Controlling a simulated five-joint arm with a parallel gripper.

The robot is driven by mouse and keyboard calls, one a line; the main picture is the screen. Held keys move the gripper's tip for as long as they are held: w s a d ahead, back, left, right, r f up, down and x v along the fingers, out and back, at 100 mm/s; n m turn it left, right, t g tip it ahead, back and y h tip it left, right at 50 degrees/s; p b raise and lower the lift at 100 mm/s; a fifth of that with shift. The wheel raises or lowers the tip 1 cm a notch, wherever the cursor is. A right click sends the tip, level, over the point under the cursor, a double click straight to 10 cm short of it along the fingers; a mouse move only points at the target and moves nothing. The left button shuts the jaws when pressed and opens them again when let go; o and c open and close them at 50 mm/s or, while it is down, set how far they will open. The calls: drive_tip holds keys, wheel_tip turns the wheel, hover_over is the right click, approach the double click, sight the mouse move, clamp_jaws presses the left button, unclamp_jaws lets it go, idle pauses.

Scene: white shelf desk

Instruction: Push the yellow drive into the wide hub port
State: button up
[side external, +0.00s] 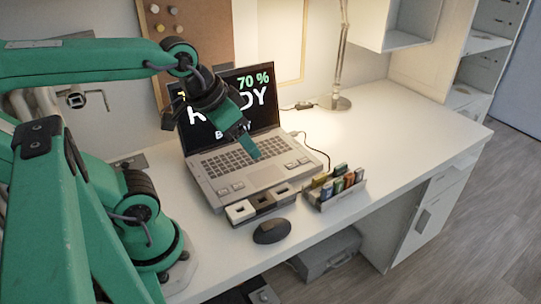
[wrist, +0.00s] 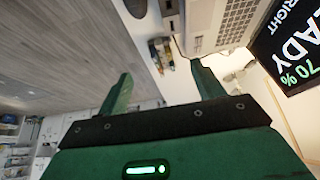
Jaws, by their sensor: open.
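A small rack (side external: 344,197) holds several upright coloured drives at the right of the laptop. A yellowish drive (side external: 319,181) seems to stand at its left end, but the colours are too small to tell surely. The hub (side external: 262,205) lies along the laptop's front edge, with white and dark sections and dark openings; I cannot tell which port is wide. My gripper (side external: 247,146) is above the laptop keyboard, left of and above the rack, with nothing held. In the wrist view my gripper (wrist: 163,85) has its two fingers apart, and the rack (wrist: 160,52) shows between and beyond them.
The open laptop (side external: 250,165) has a lit screen and a cable running right. A dark mouse (side external: 271,231) sits before the hub, near the desk's front edge. A lamp (side external: 340,102) stands at the back. The right of the desk (side external: 410,135) is clear.

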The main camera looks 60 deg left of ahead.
drive_tip(key=shift+w, duration=0.1)
drive_tip(key=m+g, duration=0.6)
drive_tip(key=m, duration=1.1)
hover_over(320, 176)
drive_tip(key=f, duration=1.3)
drive_tip(key=shift+s+d+f, duration=0.1)
drive_tip(key=shift+s+f, duration=0.1)
drive_tip(key=shift+w+f, duration=0.2)
drive_tip(key=shift+f, duration=0.1)
drive_tip(key=shift+f, duration=1.3)
drive_tip(key=shift+f, duration=0.1)
